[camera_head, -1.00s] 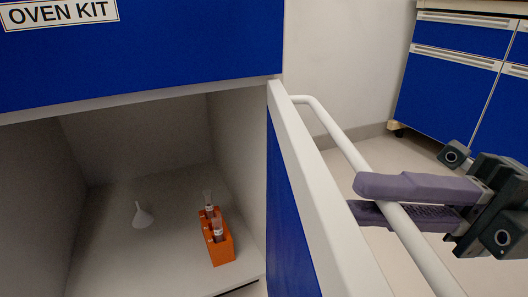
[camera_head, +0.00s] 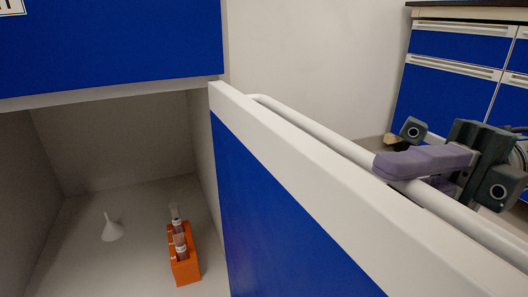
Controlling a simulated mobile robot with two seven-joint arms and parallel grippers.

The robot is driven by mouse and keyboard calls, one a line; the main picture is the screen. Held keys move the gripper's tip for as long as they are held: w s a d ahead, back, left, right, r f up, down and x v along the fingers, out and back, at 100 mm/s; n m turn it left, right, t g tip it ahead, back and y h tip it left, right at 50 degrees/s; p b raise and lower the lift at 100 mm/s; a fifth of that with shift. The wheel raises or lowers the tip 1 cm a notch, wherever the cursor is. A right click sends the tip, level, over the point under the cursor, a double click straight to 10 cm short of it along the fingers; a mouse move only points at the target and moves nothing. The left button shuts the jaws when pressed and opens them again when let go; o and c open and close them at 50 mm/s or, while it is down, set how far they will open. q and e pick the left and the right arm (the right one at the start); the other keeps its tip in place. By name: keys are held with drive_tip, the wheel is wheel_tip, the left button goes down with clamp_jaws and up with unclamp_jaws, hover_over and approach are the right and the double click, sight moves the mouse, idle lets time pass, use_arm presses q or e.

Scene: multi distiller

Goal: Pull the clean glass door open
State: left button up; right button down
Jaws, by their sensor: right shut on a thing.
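The cabinet door (camera_head: 262,200) has a blue panel with a white edge and stands open at an angle, to the right of the cabinet opening. A long white bar handle (camera_head: 318,132) runs along its outer side. My right gripper (camera_head: 402,172), with purple fingers, is shut on this handle at the right. The lower finger is mostly hidden behind the door's edge. The door looks opaque, not like glass. My left gripper is not in view.
Inside the open cabinet (camera_head: 110,150) stand a white funnel (camera_head: 111,228) and an orange rack (camera_head: 184,258) holding tubes. A blue drawer cabinet (camera_head: 450,85) stands at the back right. Some floor shows between it and the door.

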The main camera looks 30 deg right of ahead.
drive_tip(key=c, duration=0.9)
unclamp_jaws()
drive_tip(key=shift+w+a, duration=0.1)
drive_tip(key=shift+a, duration=0.05)
drive_tip(key=shift+o, duration=0.2)
drive_tip(key=b+v, duration=0.1)
drive_tip(key=v, duration=0.9)
drive_tip(key=shift+b, duration=0.3)
